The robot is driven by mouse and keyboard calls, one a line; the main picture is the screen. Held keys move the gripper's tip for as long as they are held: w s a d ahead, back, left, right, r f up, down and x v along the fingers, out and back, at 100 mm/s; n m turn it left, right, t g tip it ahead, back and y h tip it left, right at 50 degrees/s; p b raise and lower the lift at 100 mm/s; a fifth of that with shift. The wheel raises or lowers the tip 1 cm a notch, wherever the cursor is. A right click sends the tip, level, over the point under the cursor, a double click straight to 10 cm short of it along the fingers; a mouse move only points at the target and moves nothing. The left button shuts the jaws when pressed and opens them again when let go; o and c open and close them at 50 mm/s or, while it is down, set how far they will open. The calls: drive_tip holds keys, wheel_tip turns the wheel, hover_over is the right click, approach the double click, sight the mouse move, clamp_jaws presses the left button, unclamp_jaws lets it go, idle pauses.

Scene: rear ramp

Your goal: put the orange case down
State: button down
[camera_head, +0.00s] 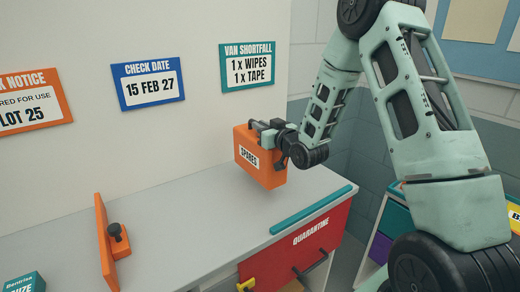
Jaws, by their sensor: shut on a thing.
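The orange case (258,171) has a white label reading SPARES. It is held in the air above the right part of the grey counter (190,213), close to the wall. My gripper (268,133) is shut on the case at its top right edge. The fingertips are small and partly hidden against the case. The case's far side is hidden.
A teal strip (311,209) lies along the counter's right edge, above a red QUARANTINE drawer (300,247). An upright orange panel with a black knob (106,243) stands at left. A teal box (25,283) is at bottom left. The middle counter is clear.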

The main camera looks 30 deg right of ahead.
drive_tip(key=shift+f+p, duration=0.5)
drive_tip(key=shift+f, duration=2.35)
drive_tip(key=c, duration=1.4)
unclamp_jaws()
drive_tip(key=shift+s, duration=0.15)
